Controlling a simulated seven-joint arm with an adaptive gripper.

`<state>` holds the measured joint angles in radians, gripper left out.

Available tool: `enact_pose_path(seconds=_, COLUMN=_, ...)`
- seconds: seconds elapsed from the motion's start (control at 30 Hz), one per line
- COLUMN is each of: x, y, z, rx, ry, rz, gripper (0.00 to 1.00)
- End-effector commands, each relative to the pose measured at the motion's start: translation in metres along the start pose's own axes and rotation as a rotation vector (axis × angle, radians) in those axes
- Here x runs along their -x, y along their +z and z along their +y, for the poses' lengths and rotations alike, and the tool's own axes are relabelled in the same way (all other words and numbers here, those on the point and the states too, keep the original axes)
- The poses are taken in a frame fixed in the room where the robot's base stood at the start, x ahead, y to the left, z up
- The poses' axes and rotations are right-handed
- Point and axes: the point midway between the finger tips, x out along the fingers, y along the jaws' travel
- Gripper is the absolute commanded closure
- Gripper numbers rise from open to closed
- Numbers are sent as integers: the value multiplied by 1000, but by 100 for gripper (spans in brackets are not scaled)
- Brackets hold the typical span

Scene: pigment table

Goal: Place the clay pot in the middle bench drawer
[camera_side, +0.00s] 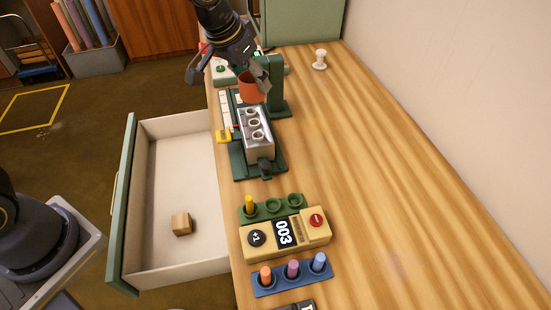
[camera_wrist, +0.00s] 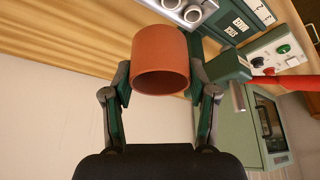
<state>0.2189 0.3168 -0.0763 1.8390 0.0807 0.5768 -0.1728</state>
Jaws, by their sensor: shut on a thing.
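The clay pot (camera_side: 250,88) is a small orange-brown cylinder. It is held above the bench, behind the metal block with round holes. My gripper (camera_side: 259,76) is shut on the clay pot. In the wrist view the pot (camera_wrist: 160,62) sits between the two fingers of my gripper (camera_wrist: 158,82), with its round opening facing the camera. An open drawer (camera_side: 160,128) with a green front sticks out from the left side of the bench. A small wooden block (camera_side: 181,224) lies inside it. Whether this is the middle drawer cannot be told.
On the bench (camera_side: 400,190) stand a metal block with holes (camera_side: 259,145), a yellow counter box (camera_side: 262,243) and a blue rack with coloured pegs (camera_side: 292,274). A white knob (camera_side: 320,59) stands at the back. The bench's right side is clear.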

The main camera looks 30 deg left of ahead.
Motion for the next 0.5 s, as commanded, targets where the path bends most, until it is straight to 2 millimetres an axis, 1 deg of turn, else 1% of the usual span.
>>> enact_pose_path(seconds=0.03, x=3, y=3, z=-30, rx=47, ry=-17, rz=2, gripper=82)
enact_pose_path(seconds=0.07, x=5, y=5, z=-45, rx=67, ry=-25, rz=4, gripper=82)
enact_pose_path(seconds=0.1, x=7, y=10, z=-65, rx=98, ry=-37, rz=5, gripper=82)
enact_pose_path(seconds=0.13, x=9, y=13, z=-80, rx=118, ry=-45, rz=6, gripper=82)
enact_pose_path(seconds=0.2, x=15, y=24, z=-113, rx=169, ry=-68, rz=8, gripper=82)
enact_pose_path(seconds=0.3, x=24, y=41, z=-154, rx=231, ry=-99, rz=13, gripper=82)
enact_pose_path(seconds=0.4, x=31, y=56, z=-183, rx=277, ry=-125, rz=15, gripper=82)
enact_pose_path(seconds=0.5, x=37, y=69, z=-204, rx=313, ry=-146, rz=16, gripper=82)
